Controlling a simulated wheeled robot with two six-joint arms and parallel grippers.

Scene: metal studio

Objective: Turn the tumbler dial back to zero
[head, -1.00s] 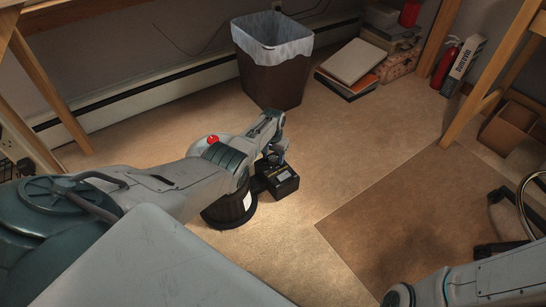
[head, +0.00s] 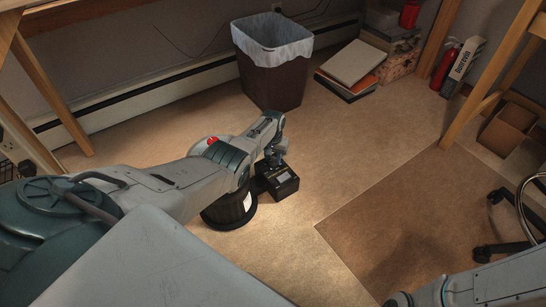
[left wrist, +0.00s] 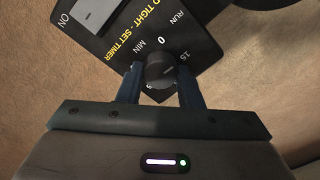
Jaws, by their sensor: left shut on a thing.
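The rock tumbler stands on the floor in the head view. It has a black drum (head: 232,210) and a black control box (head: 281,183) beside it. My left gripper (head: 273,158) reaches down onto the box. In the left wrist view the round black dial (left wrist: 160,72) sits between the two blue fingers of my left gripper (left wrist: 160,86), which is shut on it. The panel (left wrist: 150,28) carries a printed 0 just above the dial and a 15 to its upper right. Small pale marks show on the dial; where its pointer stands is unclear. My right gripper is out of view.
A lined waste bin (head: 272,62) stands behind the tumbler. Books (head: 350,66) lie right of it, and a red fire extinguisher (head: 446,66) stands farther right. A brown mat (head: 400,225) and a chair base (head: 500,250) are at the right. A light switch (left wrist: 97,12) is on the panel.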

